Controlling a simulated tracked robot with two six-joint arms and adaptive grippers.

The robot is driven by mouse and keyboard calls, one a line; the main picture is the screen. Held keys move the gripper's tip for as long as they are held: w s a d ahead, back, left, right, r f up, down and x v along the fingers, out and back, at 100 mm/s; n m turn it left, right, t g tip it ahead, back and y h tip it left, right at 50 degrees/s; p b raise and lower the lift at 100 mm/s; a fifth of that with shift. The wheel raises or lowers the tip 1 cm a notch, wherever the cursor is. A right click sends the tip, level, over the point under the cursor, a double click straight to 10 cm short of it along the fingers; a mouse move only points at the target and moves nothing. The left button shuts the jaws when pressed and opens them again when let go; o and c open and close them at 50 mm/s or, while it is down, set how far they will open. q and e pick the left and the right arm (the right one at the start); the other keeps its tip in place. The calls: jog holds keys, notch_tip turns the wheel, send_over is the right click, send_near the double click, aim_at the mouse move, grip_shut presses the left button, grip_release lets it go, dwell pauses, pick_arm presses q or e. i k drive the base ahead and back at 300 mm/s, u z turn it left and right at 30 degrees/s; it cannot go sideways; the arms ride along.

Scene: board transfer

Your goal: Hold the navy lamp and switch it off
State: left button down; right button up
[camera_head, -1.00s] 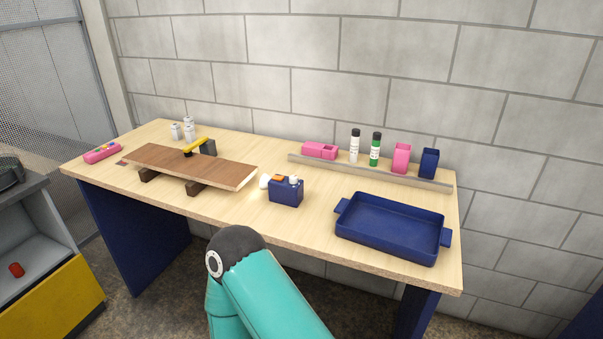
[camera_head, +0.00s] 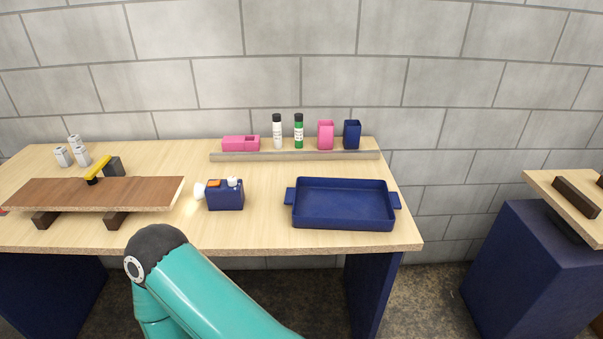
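The navy lamp (camera_head: 226,198) stands on the wooden table, left of the navy tray. It is a small navy box with an orange part and a white knob on top, and a pale lamp head on its left side. A warm glow shows on the table and board end beside the head, so it appears lit. A teal arm link of mine with a dark joint is in front of the table, below the lamp. Neither gripper shows in the view.
A brown board (camera_head: 95,193) lies on dark blocks at the left, its end close to the lamp head. A navy tray (camera_head: 343,222) stands to the right. A ledge (camera_head: 295,156) with bottles and pink and navy holders runs behind. A second table (camera_head: 565,205) is at far right.

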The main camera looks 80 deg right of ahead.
aim_at(210, 183)
jog(key=z, duration=4.45)
jog(key=k, duration=0.1)
jog(key=u, duration=2.6)
jog(key=k, duration=0.4)
jog(key=z, duration=0.2)
jog(key=i, duration=0.4)
jog(key=u, duration=0.15)
